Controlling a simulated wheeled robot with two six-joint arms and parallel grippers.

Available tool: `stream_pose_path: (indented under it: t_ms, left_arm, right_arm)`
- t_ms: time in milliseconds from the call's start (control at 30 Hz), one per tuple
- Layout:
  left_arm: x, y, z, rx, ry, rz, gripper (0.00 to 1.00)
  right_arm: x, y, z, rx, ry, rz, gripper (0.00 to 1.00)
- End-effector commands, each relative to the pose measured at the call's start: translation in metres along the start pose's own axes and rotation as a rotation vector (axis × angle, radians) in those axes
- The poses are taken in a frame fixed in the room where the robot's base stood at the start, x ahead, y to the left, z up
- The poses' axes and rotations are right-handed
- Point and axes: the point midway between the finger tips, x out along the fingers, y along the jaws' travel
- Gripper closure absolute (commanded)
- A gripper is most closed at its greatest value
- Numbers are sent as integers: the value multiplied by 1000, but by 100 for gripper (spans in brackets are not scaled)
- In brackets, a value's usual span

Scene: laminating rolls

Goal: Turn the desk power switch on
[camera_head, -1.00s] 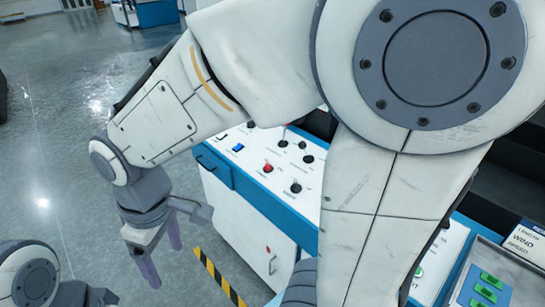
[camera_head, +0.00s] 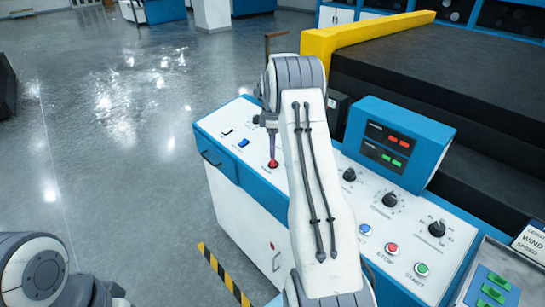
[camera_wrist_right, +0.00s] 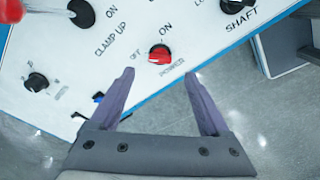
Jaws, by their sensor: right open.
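The power switch is a red rotary knob (camera_wrist_right: 159,54) on a white panel, with POWER printed below it in the right wrist view. OFF is printed to its left and ON above it. Which mark it points to is unclear. In the head view the red knob (camera_head: 273,164) sits near the left part of the desk. My right gripper (camera_wrist_right: 159,74) is open and empty, its two purple fingertips spread on either side just short of the knob. In the head view the right gripper (camera_head: 272,150) is over the knob, partly hidden by my arm.
The sloped desk panel (camera_head: 320,160) carries black knobs (camera_head: 390,200), a blue switch (camera_head: 243,143), and red stop (camera_head: 391,248) and green start (camera_head: 422,269) buttons. A blue display box (camera_head: 400,140) stands behind them.

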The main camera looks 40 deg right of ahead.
Motion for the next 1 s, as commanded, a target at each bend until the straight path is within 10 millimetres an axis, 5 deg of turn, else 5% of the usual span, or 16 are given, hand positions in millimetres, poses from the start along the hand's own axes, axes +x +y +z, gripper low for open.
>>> stream_pose_path:
  t_ms: [400,767,967,1000]
  left_arm:
    - [-19,1,-1,-1,0,0,50]
    - [-19,1,-1,-1,0,0,50]
    - [-20,1,-1,-1,0,0,50]
    - [-20,1,-1,-1,0,0,50]
  right_arm:
    - [62,0,-1,1,0,-1,20]
    - [68,0,-1,1,1,1,20]
    - [68,0,-1,1,1,1,96]
    - [68,0,-1,2,1,1,100]
